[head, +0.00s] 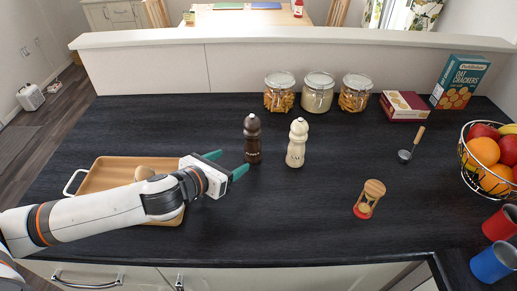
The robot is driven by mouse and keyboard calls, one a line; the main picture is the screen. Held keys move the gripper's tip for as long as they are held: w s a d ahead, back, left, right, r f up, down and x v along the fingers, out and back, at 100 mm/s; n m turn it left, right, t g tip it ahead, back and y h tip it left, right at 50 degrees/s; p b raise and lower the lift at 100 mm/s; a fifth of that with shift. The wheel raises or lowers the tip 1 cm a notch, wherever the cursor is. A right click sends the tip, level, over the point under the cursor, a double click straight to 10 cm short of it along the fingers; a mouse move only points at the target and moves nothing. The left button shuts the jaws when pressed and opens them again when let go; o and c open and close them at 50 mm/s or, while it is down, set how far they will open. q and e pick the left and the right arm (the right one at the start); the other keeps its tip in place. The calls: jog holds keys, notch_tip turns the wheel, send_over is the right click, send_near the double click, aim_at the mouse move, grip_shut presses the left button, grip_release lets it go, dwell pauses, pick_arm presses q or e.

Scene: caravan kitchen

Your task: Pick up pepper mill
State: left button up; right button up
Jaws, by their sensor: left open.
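A dark brown mill (252,140), which looks like the pepper mill, stands upright on the black worktop. A cream mill (296,143) of similar shape stands upright just to its right. The lettering on them is too small to read. My left gripper (230,163) has green fingers spread apart, with nothing between them. It is just left of the dark mill, with one fingertip close to its base; I cannot tell whether they touch. My right gripper is not in view.
A wooden tray (105,174) with a round brown item lies under my left arm. Glass jars (318,93) stand behind the mills. The front middle is clear.

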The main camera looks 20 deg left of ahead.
aim_at(255, 118)
pick_arm(q)
jog(key=x, duration=0.7)
jog(key=shift+w+d+f+p, duration=0.1)
jog(key=shift+w+f+p, duration=0.2)
jog(key=shift+f, duration=0.05)
jog(key=x, duration=0.3)
jog(key=p+x, duration=0.1)
jog(key=shift+w+d+r, duration=0.15)
jog(key=shift+w+r, duration=0.1)
jog(key=shift+w, duration=0.3)
jog(key=shift+w+f, duration=0.15)
jog(key=shift+w, duration=0.1)
jog(key=c, duration=1.3)
jog(key=shift+o, duration=0.2)
notch_tip(255, 118, up, 10)
jog(key=shift+r, duration=0.1)
